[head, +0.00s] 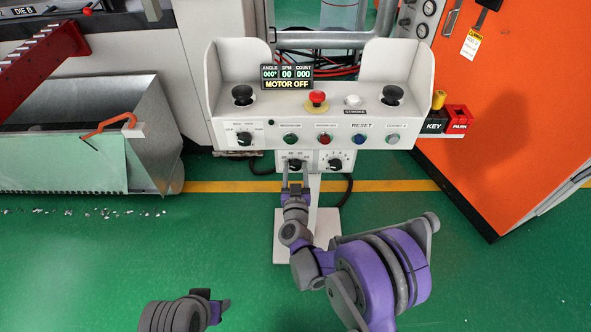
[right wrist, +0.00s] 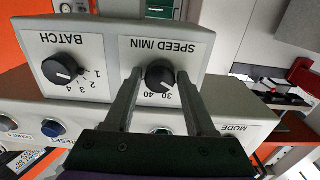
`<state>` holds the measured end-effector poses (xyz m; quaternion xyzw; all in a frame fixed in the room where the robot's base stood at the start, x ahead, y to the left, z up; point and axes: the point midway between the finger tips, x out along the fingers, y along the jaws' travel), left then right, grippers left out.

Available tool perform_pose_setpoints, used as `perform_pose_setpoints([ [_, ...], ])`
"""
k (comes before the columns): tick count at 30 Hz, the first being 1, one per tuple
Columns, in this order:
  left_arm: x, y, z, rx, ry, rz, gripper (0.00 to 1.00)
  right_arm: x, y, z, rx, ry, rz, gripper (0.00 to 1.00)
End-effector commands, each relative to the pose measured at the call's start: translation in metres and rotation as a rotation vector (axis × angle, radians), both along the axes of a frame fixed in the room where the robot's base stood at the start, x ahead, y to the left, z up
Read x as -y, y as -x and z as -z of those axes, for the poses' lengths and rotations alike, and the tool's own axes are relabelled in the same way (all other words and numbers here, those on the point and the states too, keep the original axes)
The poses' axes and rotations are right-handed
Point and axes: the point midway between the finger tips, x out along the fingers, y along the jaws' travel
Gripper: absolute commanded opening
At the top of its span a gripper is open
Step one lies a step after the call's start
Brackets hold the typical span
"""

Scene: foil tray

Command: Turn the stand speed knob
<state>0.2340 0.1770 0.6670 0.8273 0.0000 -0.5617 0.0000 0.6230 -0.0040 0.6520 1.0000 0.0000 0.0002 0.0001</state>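The speed knob (right wrist: 160,76) is a round black knob on a white plate marked SPEED /MIN, upside down in the right wrist view. The numbers 30 and 40 show beside it; its other marks are hidden. In the head view the knob (head: 294,163) sits on the small lower box of the stand. My right gripper (right wrist: 160,74) is open, with one finger on each side of the knob, seemingly with narrow gaps; contact is not clear. It also shows in the head view (head: 295,170). My left gripper (head: 222,304) is low in the head view, away from the stand, its fingers unclear.
The batch knob (right wrist: 62,70) is close beside the speed knob. Above it, the control panel (head: 265,127) carries several buttons, a mode knob (head: 244,138), a red stop button (head: 317,98) and a display (head: 287,77) reading MOTOR OFF. An orange cabinet (head: 480,130) stands right.

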Motion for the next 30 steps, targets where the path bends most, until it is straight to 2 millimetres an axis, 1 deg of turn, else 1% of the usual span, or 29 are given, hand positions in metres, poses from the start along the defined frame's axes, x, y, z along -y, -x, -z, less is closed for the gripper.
perform_pose_setpoints([
  [1, 0.0, 0.0, 0.0, 0.0, 0.0, 0.0, 0.5, -0.0001, 0.0001, 0.0, 0.0, 0.0, 0.0, 0.45],
  [5, 0.0, 0.0, 0.0, 0.0, 0.0, 0.0, 0.5, -0.0001, 0.0002, 0.0, 0.0, 0.0, 0.0, 0.21],
  [6, 0.0, 0.0, 0.0, 0.0, 0.0, 0.0, 0.5, -0.0001, 0.0002, 0.0, 0.0, 0.0, 0.0, 0.14],
  [8, 0.0, 0.0, 0.0, 0.0, 0.0, 0.0, 0.5, 0.0, 0.0002, 0.0, 0.0, 0.0, 0.0, 0.03],
  [9, 0.0, 0.0, 0.0, 0.0, 0.0, 0.0, 0.5, -0.0001, 0.0003, 0.0, 0.0, 0.0, 0.0, 0.0],
  [15, 0.0, 0.0, 0.0002, 0.0, 0.0, 0.0, 0.5, -0.0001, 0.0003, 0.0002, 0.0, -0.01, 0.0, 0.0],
  [20, 0.0, -0.0002, 0.0011, 0.0, 0.0, 0.0, 0.5, -0.0001, 0.0003, 0.0005, 0.0, -0.057, 0.0, 0.0],
  [26, 0.0, -0.0005, 0.003, -0.001, 0.0, 0.0, 0.5, -0.0002, 0.0003, 0.001, -0.001, -0.18, 0.0, 0.0],
  [30, 0.0, -0.0007, 0.0045, -0.001, 0.0, 0.0, 0.5, -0.0003, 0.0004, 0.0011, -0.001, -0.294, -0.001, 0.0],
])
